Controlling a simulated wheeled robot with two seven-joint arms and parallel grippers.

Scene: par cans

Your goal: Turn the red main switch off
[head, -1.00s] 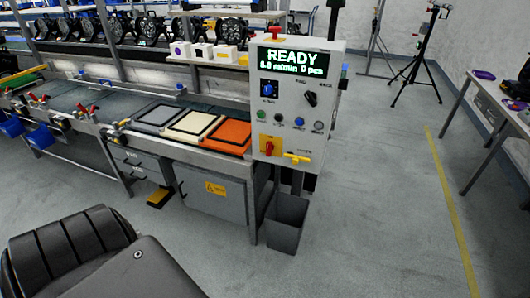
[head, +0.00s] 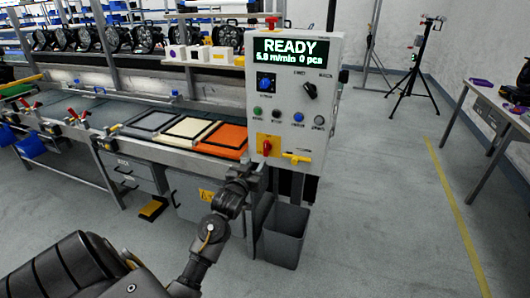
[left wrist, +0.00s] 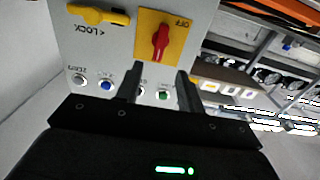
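The red main switch (head: 266,146) sits on a yellow plate at the lower left of the white control panel (head: 325,75). In the head view its handle looks about upright. In the left wrist view, which shows the panel upside down, the red switch (left wrist: 160,42) lies just beyond my fingertips, with the word OFF on its plate. My left gripper (head: 257,170) is just below the switch. In the left wrist view my left gripper (left wrist: 157,76) has its two fingers apart with nothing between them, and I see no contact. My right gripper is not in view.
A yellow lever (head: 297,158) marked LOCK is beside the switch. Round buttons (head: 299,117) and a black knob (head: 310,90) are above. The display (head: 290,50) reads READY. A grey bin (head: 286,235) stands below the panel. An orange tray (head: 226,140) lies on the conveyor to the left.

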